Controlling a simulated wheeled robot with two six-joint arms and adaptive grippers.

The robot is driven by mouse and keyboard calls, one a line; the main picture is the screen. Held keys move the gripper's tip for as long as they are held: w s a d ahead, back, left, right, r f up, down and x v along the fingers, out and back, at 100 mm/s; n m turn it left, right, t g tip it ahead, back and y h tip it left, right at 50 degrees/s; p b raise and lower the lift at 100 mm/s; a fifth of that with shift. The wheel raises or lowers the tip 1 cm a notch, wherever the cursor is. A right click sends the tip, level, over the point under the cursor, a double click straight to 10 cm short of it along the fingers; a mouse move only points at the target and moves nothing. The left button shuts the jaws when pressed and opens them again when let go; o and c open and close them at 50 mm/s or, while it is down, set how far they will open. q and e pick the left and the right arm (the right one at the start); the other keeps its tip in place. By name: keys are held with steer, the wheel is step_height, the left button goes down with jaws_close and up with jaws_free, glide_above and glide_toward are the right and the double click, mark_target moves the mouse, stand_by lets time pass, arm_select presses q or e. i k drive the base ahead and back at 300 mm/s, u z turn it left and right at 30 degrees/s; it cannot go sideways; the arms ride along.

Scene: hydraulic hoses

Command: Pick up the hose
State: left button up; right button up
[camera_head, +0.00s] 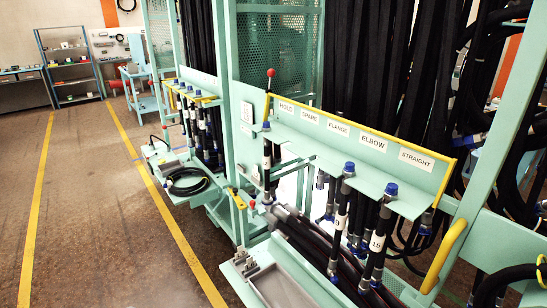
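Black hoses with blue caps hang upright from the teal rack (300,138), whose row carries signs reading HOLD, SPARE, FLANGE, ELBOW and STRAIGHT. One hose (266,160) hangs by itself below the HOLD sign. Another hose (341,215) with a white tag hangs near the ELBOW sign, and a tagged hose (377,242) hangs near the STRAIGHT sign. A dark bundle of hoses (318,245) slants across the lower tray. I cannot tell which hose the task means. Neither of my grippers can be made out in the head view.
A second teal rack with hanging hoses (205,130) stands farther back, with a coiled hose (187,181) on its lower shelf. A grey tray (280,285) is at the front. Long black hoses (385,60) hang behind the signs. Clear brown floor (105,230) with yellow lines lies left.

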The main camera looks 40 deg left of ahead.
mark_target(267, 200)
steer(key=u, duration=3.75)
steer(key=i, duration=2.95)
steer(key=z, duration=4)
